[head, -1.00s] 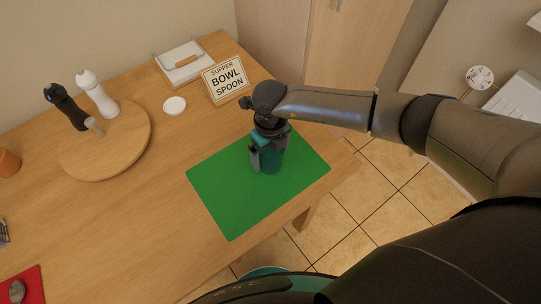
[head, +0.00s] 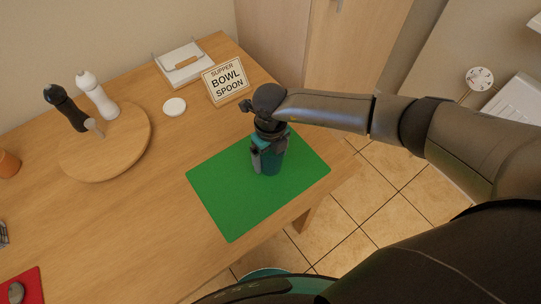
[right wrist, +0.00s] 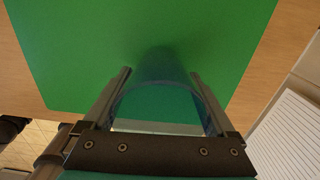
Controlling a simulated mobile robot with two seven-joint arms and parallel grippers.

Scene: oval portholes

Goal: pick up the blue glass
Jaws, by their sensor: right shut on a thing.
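The blue glass (head: 271,164) is at the green mat (head: 222,200) on the wooden table, partly hidden by my right gripper. My right gripper (head: 268,155) comes down from above and is shut on the glass. In the right wrist view the see-through blue glass (right wrist: 165,95) sits between the two fingers of the right gripper (right wrist: 160,95), with the green mat (right wrist: 90,50) behind it. I cannot tell whether the glass touches the mat. My left gripper is not in view.
A round wooden board (head: 120,155) with a black mill (head: 66,106) and a white mill (head: 97,94) stands at the left. A sign (head: 226,80), a white disc (head: 174,106) and a white box (head: 182,62) are behind. The table's right edge is close to the mat.

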